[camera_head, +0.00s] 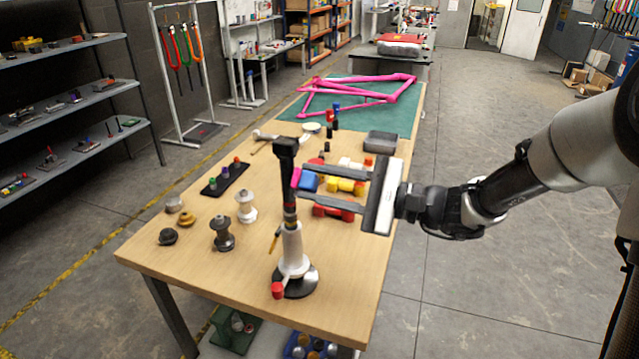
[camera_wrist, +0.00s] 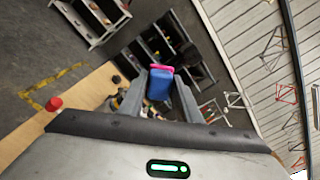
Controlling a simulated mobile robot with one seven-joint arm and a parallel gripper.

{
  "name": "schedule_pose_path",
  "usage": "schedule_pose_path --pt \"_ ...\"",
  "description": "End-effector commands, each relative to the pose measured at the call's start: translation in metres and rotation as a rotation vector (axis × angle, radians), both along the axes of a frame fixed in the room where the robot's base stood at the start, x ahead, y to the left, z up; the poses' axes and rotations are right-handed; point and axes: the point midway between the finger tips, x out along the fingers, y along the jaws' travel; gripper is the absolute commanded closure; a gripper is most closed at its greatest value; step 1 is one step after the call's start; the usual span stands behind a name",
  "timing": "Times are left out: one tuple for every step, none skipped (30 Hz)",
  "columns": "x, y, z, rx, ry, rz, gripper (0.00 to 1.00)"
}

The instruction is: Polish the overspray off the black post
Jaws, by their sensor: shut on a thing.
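The black post (camera_head: 287,180) stands upright in a white and black stand (camera_head: 292,250) at the table's near edge. My gripper (camera_head: 304,182) reaches in from the right and is shut on a blue block (camera_head: 309,182) with a pink face (camera_head: 296,178). In the wrist view the blue block (camera_wrist: 160,86) sits between the fingers, with its pink face (camera_wrist: 161,68) at the far end. The pink face is at the post's right side; I cannot tell whether it touches. I cannot make out overspray on the post.
The wooden table (camera_head: 190,250) holds grey spools (camera_head: 222,234), a black tray of small bottles (camera_head: 225,179) and yellow and red items (camera_head: 346,185) beneath my gripper. A pink bike frame (camera_head: 355,93) lies on a green mat behind. The floor right of the table is clear.

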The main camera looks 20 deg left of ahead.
Motion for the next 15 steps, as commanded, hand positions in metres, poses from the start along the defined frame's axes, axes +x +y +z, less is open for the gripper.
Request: schedule_pose_path --pt "0.0 0.001 0.0 0.001 0.0 0.001 0.87" --pt "0.0 0.002 0.0 0.001 0.0 0.001 0.87" --pt "0.0 0.003 0.0 0.001 0.0 0.001 0.87" --pt "0.0 0.003 0.0 0.001 0.0 0.001 0.87" --pt "0.0 0.003 0.0 0.0 0.0 0.0 0.87" --pt "0.0 0.003 0.0 0.0 0.0 0.0 0.87" --pt "0.0 0.003 -0.001 0.0 0.0 0.0 0.87" --pt "0.0 0.003 -0.002 0.0 0.0 0.0 0.87" --pt "0.0 0.003 -0.004 0.001 0.0 0.001 0.87" --pt "0.0 0.003 -0.006 0.001 0.0 0.001 0.87" --pt "0.0 0.003 -0.008 0.0 0.001 0.0 0.87" --pt "0.0 0.003 -0.011 0.001 0.001 0.001 0.87" --pt "0.0 0.003 -0.014 0.001 0.001 0.001 0.87" --pt "0.0 0.003 -0.017 0.001 0.001 0.001 0.87" --pt "0.0 0.003 -0.021 0.001 0.001 0.001 0.87"
